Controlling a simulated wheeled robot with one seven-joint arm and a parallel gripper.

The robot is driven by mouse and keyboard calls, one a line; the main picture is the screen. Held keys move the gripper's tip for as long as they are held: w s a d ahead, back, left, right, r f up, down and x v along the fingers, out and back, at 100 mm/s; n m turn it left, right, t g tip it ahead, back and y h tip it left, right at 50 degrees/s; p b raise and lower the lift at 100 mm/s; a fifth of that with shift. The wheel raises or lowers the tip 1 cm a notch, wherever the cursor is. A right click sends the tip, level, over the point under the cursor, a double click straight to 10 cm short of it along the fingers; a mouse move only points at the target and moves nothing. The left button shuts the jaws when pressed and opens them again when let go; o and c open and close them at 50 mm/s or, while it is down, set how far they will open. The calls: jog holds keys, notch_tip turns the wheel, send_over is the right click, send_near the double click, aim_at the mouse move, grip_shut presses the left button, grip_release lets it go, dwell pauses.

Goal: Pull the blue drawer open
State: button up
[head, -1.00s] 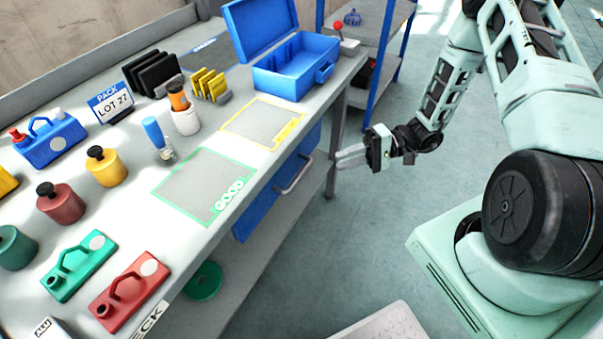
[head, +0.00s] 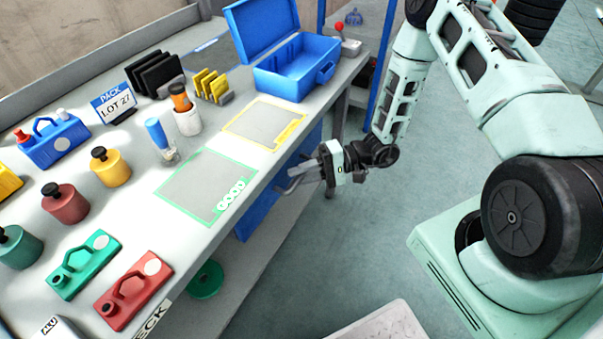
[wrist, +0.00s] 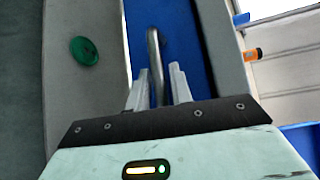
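The blue drawer (head: 262,207) sits under the workbench top, and its front shows below the table edge. In the wrist view the blue drawer front (wrist: 192,55) carries a grey bar handle (wrist: 153,50). My gripper (head: 300,178) is at the handle, in front of the drawer. In the wrist view my gripper (wrist: 158,88) has its two fingers apart, one on each side of the handle's near part, with gaps visible between fingers and bar. The drawer looks closed.
The workbench top (head: 140,205) above holds weights, jugs and an open blue case (head: 297,68). A green disc (head: 206,280) lies on the lower shelf, also visible in the wrist view (wrist: 85,51). The floor (head: 340,240) before the drawer is clear.

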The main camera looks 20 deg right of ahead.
grip_shut()
jog(key=s+d, duration=0.8)
jog(key=s, duration=0.4)
jog(key=s+d, duration=0.9)
jog(key=s, duration=0.3)
jog(key=shift+d+p, duration=0.25)
jog(key=shift+p, duration=0.15)
grip_release()
jog(key=s+d+r+b, duration=0.1)
jog(key=s+d+r, duration=0.1)
jog(key=d, duration=1.5)
jog(key=shift+s+r+b, duration=0.2)
jog(key=shift+r+b, duration=0.05)
jog(key=shift+b, duration=0.05)
